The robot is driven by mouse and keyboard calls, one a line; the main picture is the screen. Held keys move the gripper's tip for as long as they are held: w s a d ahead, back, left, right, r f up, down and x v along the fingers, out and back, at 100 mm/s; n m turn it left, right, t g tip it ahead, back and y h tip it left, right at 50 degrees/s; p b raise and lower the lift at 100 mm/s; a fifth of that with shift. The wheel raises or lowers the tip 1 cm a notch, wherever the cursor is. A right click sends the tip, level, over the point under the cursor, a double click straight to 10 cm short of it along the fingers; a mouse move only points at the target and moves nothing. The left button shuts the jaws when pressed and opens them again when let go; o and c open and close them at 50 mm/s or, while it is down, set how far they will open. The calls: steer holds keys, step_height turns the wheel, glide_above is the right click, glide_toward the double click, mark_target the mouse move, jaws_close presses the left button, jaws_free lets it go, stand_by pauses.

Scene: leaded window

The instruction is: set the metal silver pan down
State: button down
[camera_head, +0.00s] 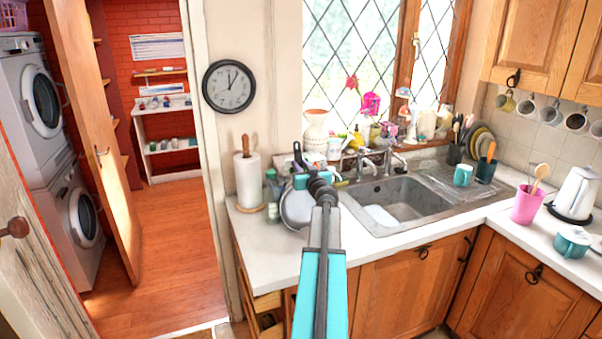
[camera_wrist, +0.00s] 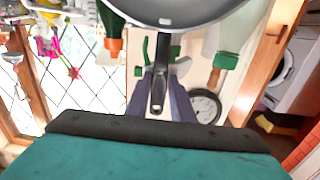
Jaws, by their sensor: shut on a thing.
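The metal silver pan (camera_head: 296,208) appears at the left end of the counter, left of the sink, partly hidden behind my arm. In the wrist view the pan's grey round body (camera_wrist: 182,12) fills the top edge and is cut off. Its dark handle (camera_wrist: 159,88) points toward my gripper. My gripper (camera_wrist: 160,98) is shut on this handle, with one finger on each side. In the head view my gripper (camera_head: 308,182) is mostly hidden by my own wrist. I cannot tell whether the pan touches the counter.
A paper towel roll (camera_head: 248,180) and small bottles (camera_head: 272,188) stand close left of the pan. The sink (camera_head: 395,202) and tap (camera_head: 368,164) are to its right. Bare white countertop (camera_head: 270,258) lies in front. A pink pot (camera_head: 526,205) and kettle (camera_head: 575,192) stand far right.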

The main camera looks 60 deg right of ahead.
mark_target(299, 155)
steer(key=shift+r+b, duration=0.7)
steer(key=shift+r, duration=0.9)
steer(key=s+a+r+b, duration=0.1)
steer(key=s+a+b, duration=0.4)
steer(key=s+a, duration=0.4)
steer(key=shift+s+a+r, duration=0.15)
steer(key=shift+a+r, duration=0.15)
steer(key=shift+a, duration=1.7)
steer(key=shift+s, duration=0.1)
